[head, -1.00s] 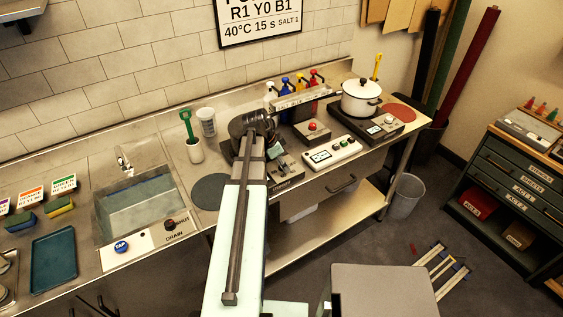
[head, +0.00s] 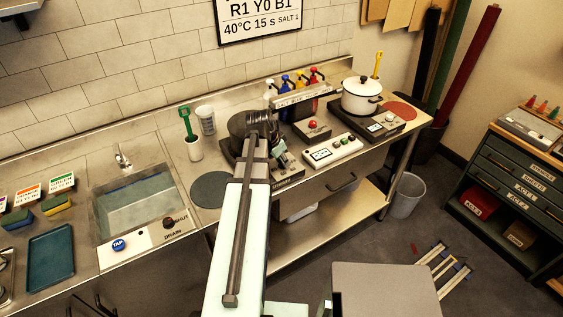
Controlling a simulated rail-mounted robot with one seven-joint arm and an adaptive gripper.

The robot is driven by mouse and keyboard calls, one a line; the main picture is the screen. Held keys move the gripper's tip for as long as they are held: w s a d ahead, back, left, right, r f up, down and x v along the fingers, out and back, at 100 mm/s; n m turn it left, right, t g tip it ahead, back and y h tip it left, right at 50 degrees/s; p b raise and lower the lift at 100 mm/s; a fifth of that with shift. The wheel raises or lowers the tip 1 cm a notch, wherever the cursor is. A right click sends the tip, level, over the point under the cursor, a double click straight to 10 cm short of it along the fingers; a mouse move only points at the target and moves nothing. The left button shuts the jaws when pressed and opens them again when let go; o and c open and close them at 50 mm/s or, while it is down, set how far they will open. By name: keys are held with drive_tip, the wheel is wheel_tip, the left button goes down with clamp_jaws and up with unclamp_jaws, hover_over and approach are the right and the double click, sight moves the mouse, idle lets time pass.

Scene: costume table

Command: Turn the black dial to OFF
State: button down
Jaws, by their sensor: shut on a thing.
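A grey hotplate-like unit (head: 288,170) stands on the counter behind the end of my arm, with a dark round pot or plate (head: 238,124) at its back. My gripper (head: 279,150) is low over the unit's front panel, shut on what looks like the black dial there. The arm and gripper cover most of the dial, and its pointer and OFF mark cannot be read.
To the right stand a white control box (head: 332,150), a red-button box (head: 312,128) and a white pot (head: 361,95) on another hotplate. Pump bottles (head: 299,82) stand behind. The sink (head: 135,205) and a dark round mat (head: 211,189) lie left.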

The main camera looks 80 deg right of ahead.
drive_tip(key=n, duration=0.2)
drive_tip(key=n+t+h+b, duration=0.1)
drive_tip(key=n, duration=0.1)
drive_tip(key=shift+s+a+f+n, duration=0.1)
drive_tip(key=shift+s+a+n, duration=0.05)
drive_tip(key=shift+n, duration=0.15)
drive_tip(key=n+t, duration=0.1)
drive_tip(key=n, duration=0.1)
drive_tip(key=n+t+b, duration=0.1)
drive_tip(key=n, duration=0.2)
drive_tip(key=shift+s+t, duration=0.15)
drive_tip(key=shift+t, duration=0.15)
drive_tip(key=n+t, duration=0.1)
drive_tip(key=n, duration=0.2)
drive_tip(key=n+t+b, duration=0.1)
drive_tip(key=n, duration=0.2)
drive_tip(key=shift+s+y, duration=0.2)
drive_tip(key=shift+y, duration=0.1)
drive_tip(key=shift+d+n+t+y+b, duration=0.1)
drive_tip(key=shift+n+t+y+b, duration=0.3)
drive_tip(key=shift+n, duration=0.85)
drive_tip(key=shift+d+n+t+y+b, duration=0.1)
drive_tip(key=shift+n+t+y+b, duration=0.25)
drive_tip(key=shift+n, duration=0.9)
drive_tip(key=c, duration=0.8)
unclamp_jaws()
